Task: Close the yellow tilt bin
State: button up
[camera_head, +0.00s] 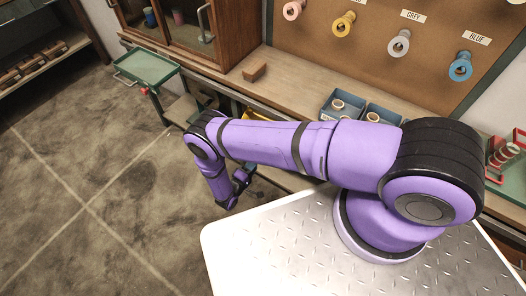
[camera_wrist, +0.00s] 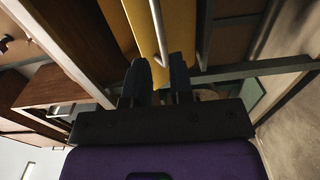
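The yellow tilt bin (camera_wrist: 178,22) fills the upper middle of the wrist view. A thin pale metal rod (camera_wrist: 159,32) runs along its face and ends near the gap between my fingertips. My gripper (camera_wrist: 160,76) has its two dark fingers apart, with yellow showing between them; it is close to the bin, but I cannot tell if it touches. In the head view only a small yellow strip (camera_head: 256,116) shows under the workbench edge, above my arm; the rest is hidden. My gripper (camera_head: 243,180) hangs low in front of the bench there.
The workbench (camera_head: 291,80) carries a brown block (camera_head: 254,72) and blue bins (camera_head: 341,108) with rolls. A green tray cart (camera_head: 146,67) stands left of the bench. Open floor (camera_head: 90,190) lies left of my arm. In the wrist view, metal frame bars (camera_wrist: 250,70) cross near the bin.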

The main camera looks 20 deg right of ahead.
jog(key=x, duration=0.9)
grip_shut()
